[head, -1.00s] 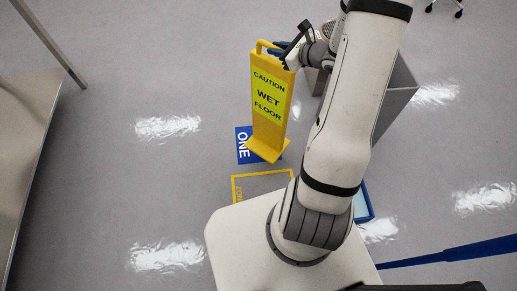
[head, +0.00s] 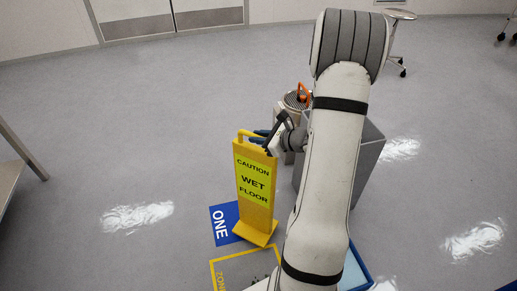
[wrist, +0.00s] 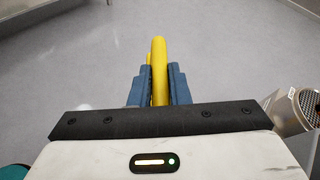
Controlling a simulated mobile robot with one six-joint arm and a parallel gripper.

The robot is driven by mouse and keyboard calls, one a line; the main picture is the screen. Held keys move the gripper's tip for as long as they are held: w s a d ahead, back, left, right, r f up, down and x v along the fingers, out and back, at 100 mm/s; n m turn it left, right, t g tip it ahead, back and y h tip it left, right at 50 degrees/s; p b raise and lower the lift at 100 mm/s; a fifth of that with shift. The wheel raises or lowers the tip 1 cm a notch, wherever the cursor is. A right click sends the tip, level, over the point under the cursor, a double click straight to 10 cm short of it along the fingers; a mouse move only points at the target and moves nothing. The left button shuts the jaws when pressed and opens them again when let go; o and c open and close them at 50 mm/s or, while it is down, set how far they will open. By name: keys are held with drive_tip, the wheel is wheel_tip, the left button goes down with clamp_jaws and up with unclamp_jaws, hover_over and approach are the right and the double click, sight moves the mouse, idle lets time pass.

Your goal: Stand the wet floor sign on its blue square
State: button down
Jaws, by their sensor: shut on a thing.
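The yellow wet floor sign (head: 255,185) is upright in the head view, its printed face toward the camera. My gripper (wrist: 159,88) is shut on the sign's yellow top handle (wrist: 159,60), with blue fingers on both sides of it. In the head view the gripper (head: 262,136) is at the sign's top, partly hidden by my arm. The blue square (head: 222,226), lettered ONE, shows to the left of the sign's lower part. The sign hides the square's right part. I cannot tell whether the sign's base touches the floor.
A yellow-outlined zone (head: 232,262) lies in front of the blue square. A grey box (head: 368,160) and a metal canister with an orange top (head: 297,100) stand behind my arm. A bench (head: 12,165) is at the left edge. Floor left of the square is clear.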

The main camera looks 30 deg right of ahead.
sight(259, 149)
drive_tip(key=shift+f+b, duration=0.45)
drive_tip(key=shift+f, duration=1.25)
drive_tip(key=c, duration=1.4)
unclamp_jaws()
drive_tip(key=shift+o, duration=0.2)
